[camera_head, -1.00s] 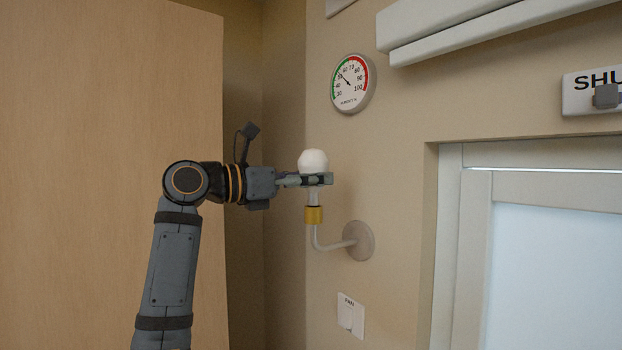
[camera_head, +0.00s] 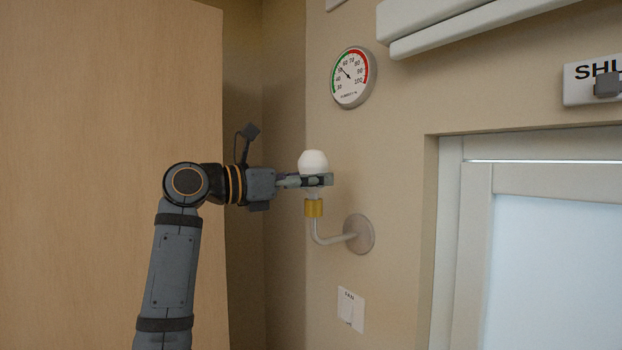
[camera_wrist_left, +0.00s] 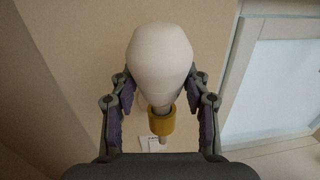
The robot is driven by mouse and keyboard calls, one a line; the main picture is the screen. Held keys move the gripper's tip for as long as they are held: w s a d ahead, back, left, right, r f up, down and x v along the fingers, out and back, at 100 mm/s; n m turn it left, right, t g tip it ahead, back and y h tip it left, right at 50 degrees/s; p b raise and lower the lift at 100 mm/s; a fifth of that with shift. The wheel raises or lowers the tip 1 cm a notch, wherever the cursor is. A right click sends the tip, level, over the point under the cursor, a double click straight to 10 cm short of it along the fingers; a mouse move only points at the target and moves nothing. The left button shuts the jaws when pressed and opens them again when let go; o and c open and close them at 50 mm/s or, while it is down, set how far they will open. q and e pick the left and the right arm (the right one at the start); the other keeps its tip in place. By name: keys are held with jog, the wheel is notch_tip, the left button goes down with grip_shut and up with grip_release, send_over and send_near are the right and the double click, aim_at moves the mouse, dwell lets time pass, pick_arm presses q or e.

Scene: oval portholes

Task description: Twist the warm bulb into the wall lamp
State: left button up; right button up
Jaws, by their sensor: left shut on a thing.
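The white bulb (camera_head: 313,162) is upright at the wall lamp, its round top above my left gripper (camera_head: 318,181). The left gripper is shut on the bulb. The lamp has a brass socket (camera_head: 314,208) on a curved pale arm with a round wall plate (camera_head: 359,234). The bulb's lower end is at the socket's mouth; how deep it sits cannot be told. In the left wrist view the bulb (camera_wrist_left: 160,58) is between the two fingers, with the brass socket (camera_wrist_left: 162,123) just beyond it. My right gripper is not in view.
A round dial gauge (camera_head: 353,77) hangs on the wall above the lamp. A switch plate marked FAN (camera_head: 350,310) is below it. A wooden panel (camera_head: 110,110) stands at the left, and a framed window (camera_head: 560,240) is at the right.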

pick_arm(q)
jog(key=shift+f, duration=0.35)
jog(key=shift+r+g+p, duration=0.15)
jog(key=shift+g+p, duration=0.15)
jog(key=shift+p, duration=0.05)
jog(key=shift+m+g+h+p, duration=0.5)
jog(key=shift+m+g+p, duration=0.35)
jog(key=shift+p, duration=0.2)
jog(key=shift+w+m+g+h+p, duration=0.1)
jog(key=shift+m+g+h+p, duration=0.5)
jog(key=shift+g+p, duration=0.95)
jog(key=shift+t, duration=0.3)
jog(key=shift+p, duration=0.35)
jog(key=shift+m+g+p, duration=0.95)
jog(key=shift+g+p, duration=0.25)
jog(key=shift+p, duration=0.8)
